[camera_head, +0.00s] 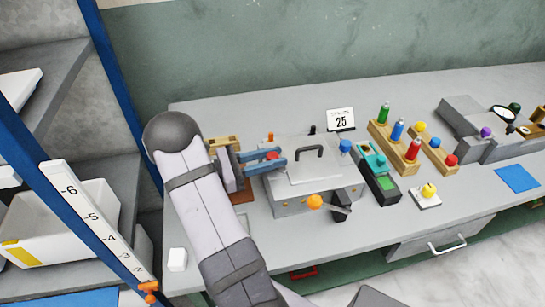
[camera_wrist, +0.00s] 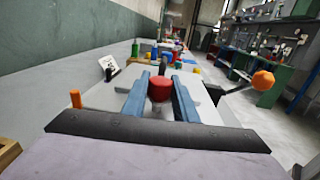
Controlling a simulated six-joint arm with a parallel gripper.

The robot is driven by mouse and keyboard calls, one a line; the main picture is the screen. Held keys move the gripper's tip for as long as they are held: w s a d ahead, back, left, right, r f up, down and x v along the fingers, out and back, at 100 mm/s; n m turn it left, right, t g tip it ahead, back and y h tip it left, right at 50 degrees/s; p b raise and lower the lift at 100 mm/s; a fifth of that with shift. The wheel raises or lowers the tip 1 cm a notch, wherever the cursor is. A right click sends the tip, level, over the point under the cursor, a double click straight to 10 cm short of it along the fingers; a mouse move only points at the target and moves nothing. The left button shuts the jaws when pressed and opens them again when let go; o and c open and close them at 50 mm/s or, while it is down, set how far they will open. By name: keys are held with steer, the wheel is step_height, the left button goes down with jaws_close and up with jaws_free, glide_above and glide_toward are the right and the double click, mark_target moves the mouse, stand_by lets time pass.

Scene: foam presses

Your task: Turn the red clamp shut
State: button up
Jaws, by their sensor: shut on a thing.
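The red clamp (camera_head: 272,155) is a small red knob at the left side of the grey press (camera_head: 310,175). In the wrist view the red clamp (camera_wrist: 160,89) stands between the two blue fingers. My gripper (camera_head: 279,157) reaches in from the left and is shut on the red clamp; it also shows in the wrist view (camera_wrist: 161,83). The fingers hide part of the clamp, so its turn angle cannot be told. The press lid is down, with a dark handle (camera_head: 309,149) on top.
An orange ball lever (camera_head: 315,201) sticks out at the press's front. A blue knob (camera_head: 345,147) is at its right, and an orange peg (camera_head: 271,136) behind the fingers. A teal-topped device (camera_head: 376,172) and bottle racks (camera_head: 393,145) stand to the right. The front bench strip is mostly clear.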

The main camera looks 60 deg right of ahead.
steer(key=shift+t, duration=0.3)
steer(key=n+t+h+p, duration=0.1)
steer(key=n+t+h, duration=0.1)
steer(key=n+t, duration=0.1)
steer(key=shift+r+h, duration=0.1)
steer(key=shift+h, duration=0.2)
steer(key=n+t, duration=0.2)
steer(key=t, duration=0.1)
steer(key=n+t+h, duration=0.1)
steer(key=n+t, duration=0.1)
steer(key=t, duration=0.2)
steer(key=shift+s+h, duration=0.15)
steer(key=shift+h, duration=0.15)
steer(key=n+t+p, duration=0.2)
steer(key=shift+t+p, duration=0.3)
steer(key=shift+t, duration=0.1)
steer(key=shift+n+t+p, duration=0.4)
steer(key=shift+t+p, duration=0.1)
steer(key=shift+p, duration=0.15)
steer(key=shift+n+t+p, duration=0.3)
steer(key=shift+t+p, duration=0.05)
steer(key=shift+t, duration=0.15)
steer(key=o, duration=1.1)
steer(key=shift+c, duration=0.2)
